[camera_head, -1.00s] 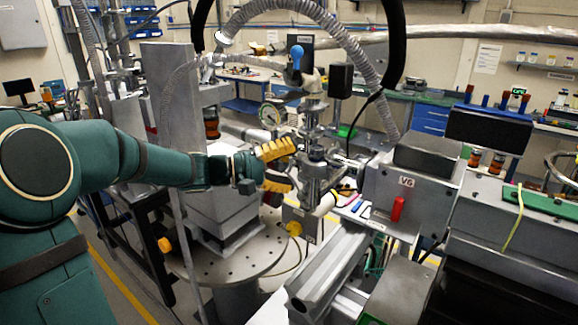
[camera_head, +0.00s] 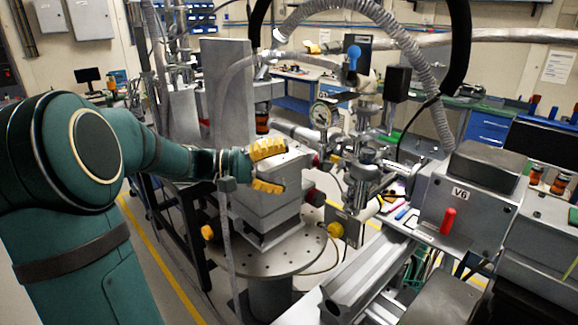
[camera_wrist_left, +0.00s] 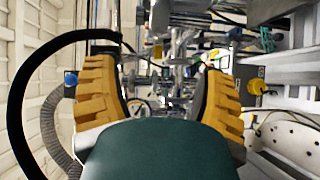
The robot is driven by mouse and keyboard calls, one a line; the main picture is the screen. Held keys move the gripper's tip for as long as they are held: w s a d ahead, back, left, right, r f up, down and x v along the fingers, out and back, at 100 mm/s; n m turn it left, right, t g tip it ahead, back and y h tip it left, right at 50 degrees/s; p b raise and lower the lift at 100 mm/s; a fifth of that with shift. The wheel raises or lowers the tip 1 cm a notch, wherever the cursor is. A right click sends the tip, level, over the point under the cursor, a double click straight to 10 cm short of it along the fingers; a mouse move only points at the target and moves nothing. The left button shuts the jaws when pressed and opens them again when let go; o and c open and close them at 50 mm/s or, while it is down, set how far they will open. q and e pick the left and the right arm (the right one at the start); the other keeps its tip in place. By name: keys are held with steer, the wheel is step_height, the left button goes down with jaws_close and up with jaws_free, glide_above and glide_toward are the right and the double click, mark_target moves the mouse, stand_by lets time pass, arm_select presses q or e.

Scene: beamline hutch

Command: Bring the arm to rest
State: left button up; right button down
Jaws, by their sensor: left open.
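My left arm comes in from the left of the head view, dark green. Its gripper (camera_head: 268,166) has yellow ribbed fingers, open and empty, pointing right. It is in front of a grey block-shaped stage (camera_head: 272,205) in that view. In the left wrist view the two yellow fingers (camera_wrist_left: 160,98) stand wide apart with nothing between them. My right gripper is in neither view.
A round perforated plate (camera_head: 262,262) lies below the gripper. To the right are a pressure gauge (camera_head: 321,114), metal pipework and a grey V6 box (camera_head: 461,205) with a red handle (camera_head: 448,221). A ribbed hose (camera_head: 408,62) arches above. Yellow-lined floor (camera_head: 150,250) shows at lower left.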

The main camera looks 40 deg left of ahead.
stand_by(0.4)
arm_select(q)
steer(key=w+d+f+n+g+y, duration=0.1)
steer(key=d+f+g, duration=0.4)
steer(key=f, duration=0.9)
steer(key=w+d+f+g+y, duration=0.1)
steer(key=d+f+g+y, duration=0.15)
steer(key=d+f, duration=0.75)
steer(key=s+d+f+m+g+y, duration=0.1)
steer(key=s+d+f+m, duration=0.1)
steer(key=d+f, duration=0.3)
steer(key=s+d+f+m+g+y+b, duration=0.1)
steer(key=s+d+f+m, duration=0.2)
steer(key=f, duration=0.8)
steer(key=s+d+f+m+g+y, duration=0.1)
steer(key=s+d+f+m+y, duration=0.1)
steer(key=d+f, duration=0.5)
steer(key=shift+s+f+m, duration=0.5)
steer(key=shift+s+f, duration=0.05)
steer(key=shift+s, duration=0.55)
